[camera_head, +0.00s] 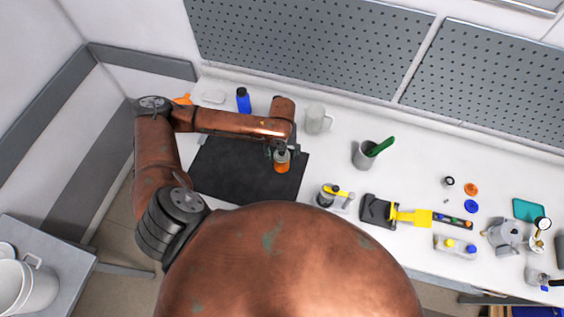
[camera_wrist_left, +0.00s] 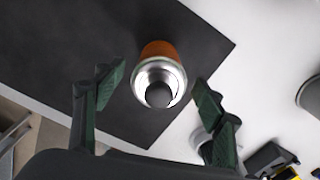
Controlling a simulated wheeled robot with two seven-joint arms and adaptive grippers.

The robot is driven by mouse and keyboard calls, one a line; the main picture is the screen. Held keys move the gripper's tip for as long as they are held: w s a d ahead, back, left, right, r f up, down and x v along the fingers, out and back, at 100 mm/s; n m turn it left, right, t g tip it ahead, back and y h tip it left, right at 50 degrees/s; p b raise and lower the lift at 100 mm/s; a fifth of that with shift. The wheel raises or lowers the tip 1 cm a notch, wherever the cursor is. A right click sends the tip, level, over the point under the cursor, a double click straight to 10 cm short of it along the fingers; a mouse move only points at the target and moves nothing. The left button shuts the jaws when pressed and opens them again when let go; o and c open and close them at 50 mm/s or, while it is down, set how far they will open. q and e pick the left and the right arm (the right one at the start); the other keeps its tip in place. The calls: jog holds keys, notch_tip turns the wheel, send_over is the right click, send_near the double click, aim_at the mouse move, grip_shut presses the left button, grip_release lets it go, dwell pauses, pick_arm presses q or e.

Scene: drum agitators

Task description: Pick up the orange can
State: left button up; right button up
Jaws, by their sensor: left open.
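The orange can (camera_head: 282,166) stands on the black mat (camera_head: 232,174) on the white bench, near the mat's right edge. Its silvery top faces up. In the left wrist view the orange can (camera_wrist_left: 159,50) appears just beyond and between the two green-padded fingers of my left gripper (camera_wrist_left: 154,88). The fingers are apart, with a gap on each side of the can. In the head view my left gripper (camera_head: 280,152) is directly over the can and partly hides it. My right gripper is not in view.
A blue bottle (camera_head: 243,100) and a white mug (camera_head: 316,120) stand behind the mat. A grey cup with a green handle (camera_head: 363,154) is to the right. A small device with a yellow part (camera_head: 330,195) and a yellow-handled brush (camera_head: 400,214) lie nearer.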

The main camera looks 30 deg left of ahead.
pick_arm(q)
notch_tip(320, 180, down, 4)
jog(key=shift+s+f+p, duration=0.1)
jog(key=shift+f+p, duration=0.1)
jog(key=shift+p, duration=0.3)
jog(key=shift+f, duration=0.65)
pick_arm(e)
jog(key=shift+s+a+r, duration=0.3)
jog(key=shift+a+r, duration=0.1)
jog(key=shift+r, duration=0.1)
pick_arm(q)
jog(key=shift+c, duration=0.4)
jog(key=shift+r, duration=0.1)
jog(key=c, duration=1.3)
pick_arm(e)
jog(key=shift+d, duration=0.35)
pick_arm(q)
jog(key=shift+r, duration=0.1)
